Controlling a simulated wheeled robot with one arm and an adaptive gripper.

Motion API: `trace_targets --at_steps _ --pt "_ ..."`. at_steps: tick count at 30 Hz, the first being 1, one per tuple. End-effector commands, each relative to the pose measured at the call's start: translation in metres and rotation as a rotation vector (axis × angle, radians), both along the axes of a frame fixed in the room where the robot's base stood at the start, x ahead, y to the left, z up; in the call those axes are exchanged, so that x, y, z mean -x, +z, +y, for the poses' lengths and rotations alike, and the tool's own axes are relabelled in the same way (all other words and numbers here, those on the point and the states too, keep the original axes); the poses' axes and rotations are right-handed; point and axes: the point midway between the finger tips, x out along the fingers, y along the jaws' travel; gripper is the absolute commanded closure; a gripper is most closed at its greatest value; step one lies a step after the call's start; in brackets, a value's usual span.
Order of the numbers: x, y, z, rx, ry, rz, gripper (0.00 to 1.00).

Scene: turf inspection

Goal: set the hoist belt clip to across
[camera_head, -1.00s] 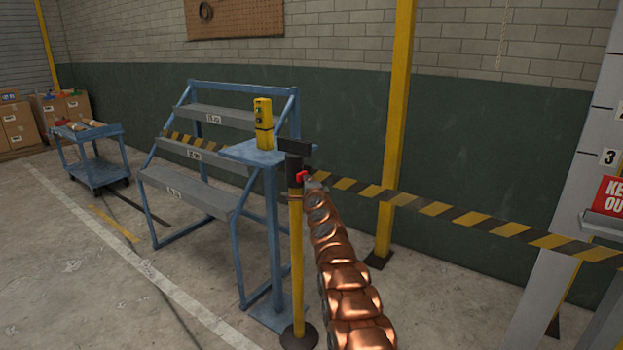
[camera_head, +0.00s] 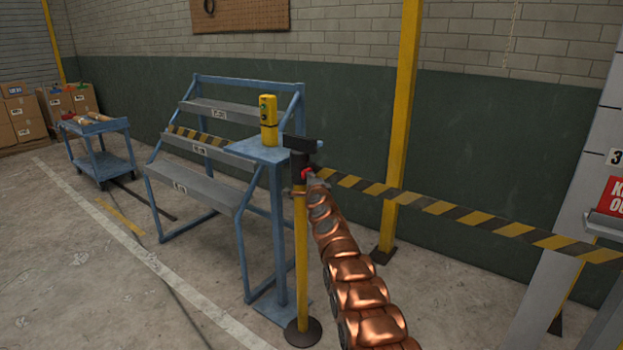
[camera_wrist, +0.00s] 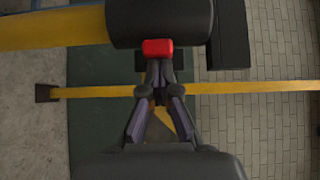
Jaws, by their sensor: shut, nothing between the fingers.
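The hoist belt clip is a small red block (camera_head: 307,174) on the right side of the black head (camera_head: 298,168) of a yellow barrier post. In the wrist view the red clip (camera_wrist: 157,47) sits against the dark head (camera_wrist: 160,22). A yellow and black striped belt (camera_head: 440,208) runs right from beside the post to the grey frame. My gripper (camera_head: 313,180) is at the clip, its tips partly hidden in the head view. In the wrist view its closed fingertips (camera_wrist: 160,68) are just below the red clip, seeming to touch it, with nothing between them.
A blue stepped stand (camera_head: 205,150) with a yellow control box (camera_head: 268,120) on its top stands just left of the post. A yellow column (camera_head: 401,130) rises behind the belt. A blue cart (camera_head: 100,160) and cardboard boxes (camera_head: 25,120) are far left. The left floor is mostly open.

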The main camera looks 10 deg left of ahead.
Motion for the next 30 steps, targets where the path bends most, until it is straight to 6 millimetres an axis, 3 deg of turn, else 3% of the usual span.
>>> trace_targets --at_steps 1,11,30 --pt "0.002 0.001 0.007 0.0 0.009 0.0 1.0" --pt "0.007 -0.003 0.007 0.0 0.011 -0.002 1.0" --pt "0.023 -0.003 -0.01 -0.001 0.002 -0.003 1.0"
